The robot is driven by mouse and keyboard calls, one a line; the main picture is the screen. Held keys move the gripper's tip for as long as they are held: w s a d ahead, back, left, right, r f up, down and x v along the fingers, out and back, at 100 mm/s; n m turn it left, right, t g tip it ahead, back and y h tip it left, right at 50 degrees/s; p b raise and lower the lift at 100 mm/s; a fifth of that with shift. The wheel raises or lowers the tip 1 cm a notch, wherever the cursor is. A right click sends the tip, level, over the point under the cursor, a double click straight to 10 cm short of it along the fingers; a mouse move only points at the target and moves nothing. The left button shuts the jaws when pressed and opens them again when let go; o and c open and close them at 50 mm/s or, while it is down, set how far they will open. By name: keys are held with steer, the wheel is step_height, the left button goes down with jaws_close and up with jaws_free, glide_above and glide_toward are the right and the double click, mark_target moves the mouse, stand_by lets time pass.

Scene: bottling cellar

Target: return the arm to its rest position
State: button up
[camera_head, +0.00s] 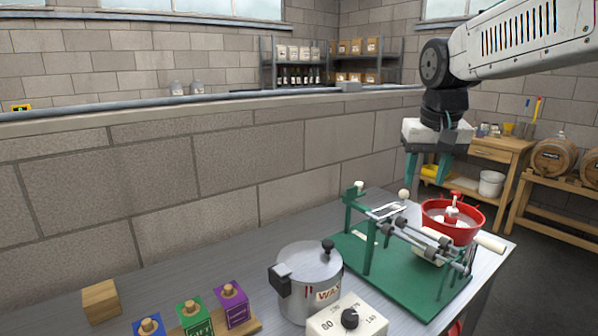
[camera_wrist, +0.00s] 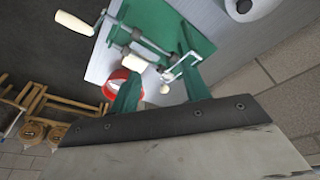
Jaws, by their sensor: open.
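My gripper (camera_head: 427,168) hangs pointing down at the upper right in the head view, above the back right of the metal table (camera_head: 205,262). Its two green fingers are apart with nothing between them. In the wrist view my gripper (camera_wrist: 160,97) is also open, with the table's machine beyond the fingers. My white arm reaches in from the upper right.
A green-based machine (camera_head: 345,245) with a crank and a red bowl (camera_head: 462,232) stands below my gripper. A lidded pot (camera_head: 308,280), a dial box (camera_head: 347,318), coloured blocks (camera_head: 232,305) and a wooden block (camera_head: 101,301) stand left. A block wall (camera_head: 240,160) rises behind.

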steer(key=s+f, duration=0.3)
steer(key=s, duration=0.6)
steer(key=s+d+f+g, duration=0.1)
steer(key=s+f, duration=0.3)
steer(key=s, duration=0.6)
steer(key=s+f+n, duration=0.1)
steer(key=s+f, duration=0.3)
steer(key=s, duration=0.6)
steer(key=shift+d+g, duration=0.3)
steer(key=shift+d, duration=0.05)
